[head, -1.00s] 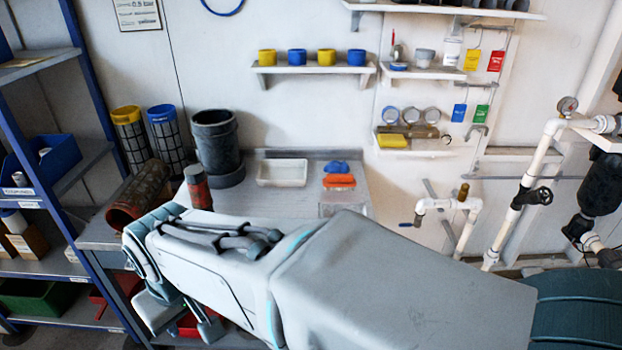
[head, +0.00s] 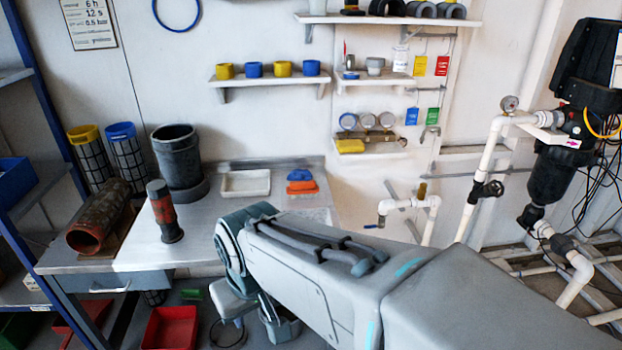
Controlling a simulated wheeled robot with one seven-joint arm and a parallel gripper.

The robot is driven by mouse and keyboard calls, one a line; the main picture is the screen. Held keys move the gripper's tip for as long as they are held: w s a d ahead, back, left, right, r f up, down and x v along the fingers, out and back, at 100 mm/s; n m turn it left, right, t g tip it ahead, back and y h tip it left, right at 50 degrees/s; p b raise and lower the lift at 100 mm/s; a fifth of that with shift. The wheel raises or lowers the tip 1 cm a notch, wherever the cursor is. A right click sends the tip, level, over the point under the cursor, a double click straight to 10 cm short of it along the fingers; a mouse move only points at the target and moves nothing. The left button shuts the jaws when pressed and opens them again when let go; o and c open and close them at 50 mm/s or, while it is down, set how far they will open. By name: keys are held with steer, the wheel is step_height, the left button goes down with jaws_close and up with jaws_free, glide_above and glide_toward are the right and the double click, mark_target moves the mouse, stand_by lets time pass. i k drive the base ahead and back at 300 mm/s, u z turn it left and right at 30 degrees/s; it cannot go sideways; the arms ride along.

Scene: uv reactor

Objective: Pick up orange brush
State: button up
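The orange brush (head: 302,187) lies near the back of the metal worktop, against the wall side. It looks like a small orange block, just in front of a similar blue one (head: 299,175). Its bristles cannot be made out at this size. My arm stretches across the lower middle of the head view and bends downward in front of the worktop, with the brush beyond it. My gripper's fingers do not show; they are hidden behind or below my arm.
Shelves hang above. White pipework (head: 475,185) stands right. A red bin (head: 170,328) sits on the floor.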

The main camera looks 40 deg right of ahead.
mark_target(297, 188)
steer(key=z, duration=0.95)
steer(key=i, duration=1)
steer(key=z, duration=0.05)
